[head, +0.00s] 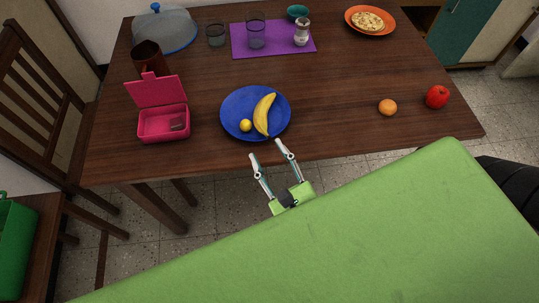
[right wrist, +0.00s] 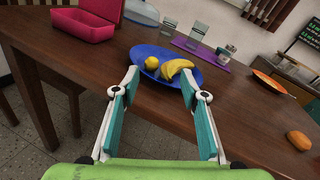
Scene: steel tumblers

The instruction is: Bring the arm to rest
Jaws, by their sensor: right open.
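My right gripper (head: 267,150) is open and empty, with its two fingers apart. It is just off the front edge of the wooden table (head: 330,100), in front of the blue plate (head: 234,128). In the right wrist view the open fingers (right wrist: 159,73) point toward the blue plate (right wrist: 146,58), with nothing between them. My left gripper is not in view.
A pink open lunch box (head: 151,124) stands left of the plate. An orange (head: 387,107) and a red apple (head: 437,97) lie at the right. Two see-through glasses (head: 256,38) and a shaker (head: 302,38) stand toward the back. The table between plate and orange is clear.

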